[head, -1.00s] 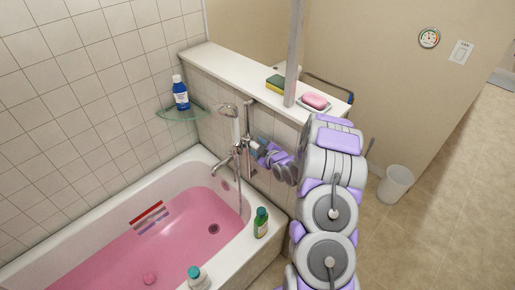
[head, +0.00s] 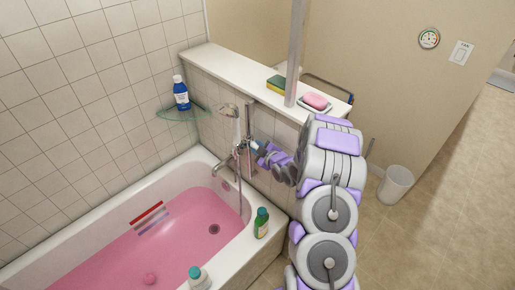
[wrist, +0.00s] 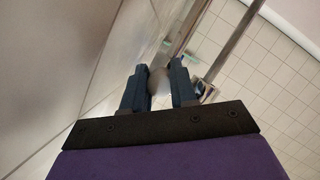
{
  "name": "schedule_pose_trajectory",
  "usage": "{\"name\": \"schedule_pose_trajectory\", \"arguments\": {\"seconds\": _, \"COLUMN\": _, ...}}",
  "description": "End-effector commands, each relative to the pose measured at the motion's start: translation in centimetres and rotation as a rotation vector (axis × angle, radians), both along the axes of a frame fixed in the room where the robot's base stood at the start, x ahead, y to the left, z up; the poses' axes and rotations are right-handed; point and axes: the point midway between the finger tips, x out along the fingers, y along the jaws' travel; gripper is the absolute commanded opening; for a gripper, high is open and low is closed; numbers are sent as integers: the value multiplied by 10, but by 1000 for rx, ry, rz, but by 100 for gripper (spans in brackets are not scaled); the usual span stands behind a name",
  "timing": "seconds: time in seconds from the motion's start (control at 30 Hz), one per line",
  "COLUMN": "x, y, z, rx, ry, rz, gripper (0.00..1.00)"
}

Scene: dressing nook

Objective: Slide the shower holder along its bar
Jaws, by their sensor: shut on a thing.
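The shower bar (head: 250,122) stands upright against the low tiled wall at the tap end of the bath. The shower head (head: 229,109) sits at the top of its handle beside the bar, with the hose hanging down. The shower holder is small and partly hidden by my gripper in the head view. My gripper (head: 255,147) is at the bar from the right, at about mid height. In the wrist view, the two dark fingers (wrist: 160,84) are closed on a grey rounded piece, the shower holder's knob (wrist: 160,83). The bar also shows in the wrist view (wrist: 232,42).
A tap (head: 222,168) juts out below the holder over the pink-water bath (head: 50,262). A glass corner shelf (head: 183,114) with a blue bottle (head: 181,93) is to the left. A ledge (head: 225,67) holds a sponge (head: 277,83) and pink soap (head: 316,101). A post (head: 296,50) rises from the ledge.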

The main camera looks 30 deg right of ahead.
Motion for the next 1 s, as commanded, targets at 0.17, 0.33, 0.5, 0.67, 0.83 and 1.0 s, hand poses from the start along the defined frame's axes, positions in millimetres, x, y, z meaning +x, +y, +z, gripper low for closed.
{"name": "schedule_pose_trajectory", "arguments": {"seconds": 0.17, "x": -1, "y": 0, "z": -6, "rx": 2, "ry": 5, "rz": 0, "gripper": 0}}
{"name": "schedule_pose_trajectory", "arguments": {"seconds": 0.33, "x": -2, "y": 1, "z": -26, "rx": 5, "ry": 9, "rz": -1, "gripper": 0}}
{"name": "schedule_pose_trajectory", "arguments": {"seconds": 0.5, "x": -2, "y": 1, "z": -60, "rx": 4, "ry": 12, "rz": 1, "gripper": 0}}
{"name": "schedule_pose_trajectory", "arguments": {"seconds": 0.67, "x": -2, "y": 1, "z": -94, "rx": 6, "ry": 11, "rz": 1, "gripper": 0}}
{"name": "schedule_pose_trajectory", "arguments": {"seconds": 0.83, "x": -3, "y": 1, "z": -125, "rx": 5, "ry": 10, "rz": 0, "gripper": 0}}
{"name": "schedule_pose_trajectory", "arguments": {"seconds": 1.0, "x": -2, "y": 1, "z": -149, "rx": 4, "ry": 9, "rz": -1, "gripper": 0}}
